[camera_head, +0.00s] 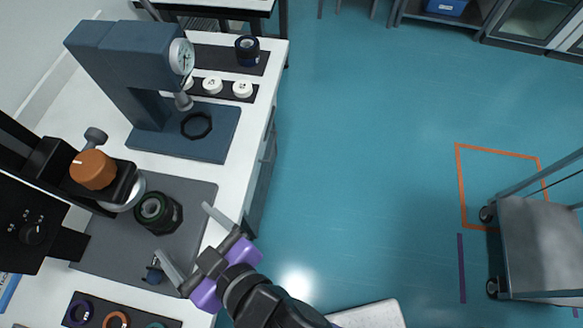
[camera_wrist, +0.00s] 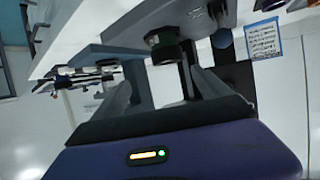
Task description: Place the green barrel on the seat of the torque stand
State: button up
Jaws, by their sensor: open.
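The green barrel (camera_head: 158,212), dark with a green ring, stands upright on a grey mat (camera_head: 195,190). It also shows in the wrist view (camera_wrist: 165,47), beyond my fingers. The torque stand (camera_head: 130,60) is a dark blue press with a dial gauge. Its seat looks like the dark octagonal ring (camera_head: 197,125) on its base, below the spindle; nothing stands in it. My gripper (camera_head: 188,236) is open and empty, at the lower right of the barrel. Its fingers point towards the barrel, apart from it.
An instrument with an orange knob (camera_head: 93,169) stands close to the left of the barrel. A blue-ringed barrel (camera_head: 247,50) and white-topped pieces (camera_head: 212,86) lie behind the stand. A tray of coloured rings (camera_head: 92,312) is at front. A cart (camera_head: 540,245) stands right; the floor between is clear.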

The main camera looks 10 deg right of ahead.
jog(key=d+f+m+t+h, duration=0.15)
jog(key=d+f, duration=0.25)
jog(key=d, duration=0.9)
jog(key=s+d+r+m+t+h, duration=0.1)
jog(key=s+d+r+m+h, duration=0.1)
jog(key=s+d, duration=0.5)
jog(key=s+d+r+m+t+h, duration=0.1)
jog(key=s+d+r+m+h, duration=0.2)
jog(key=s+d, duration=0.4)
jog(key=d+m+h, duration=0.1)
jog(key=d+h, duration=0.1)
jog(key=d, duration=0.4)
jog(key=shift+s+d+r+t, duration=0.15)
jog(key=shift+s+d+t, duration=0.15)
jog(key=shift+d+t, duration=0.05)
jog(key=shift+a, duration=0.1)
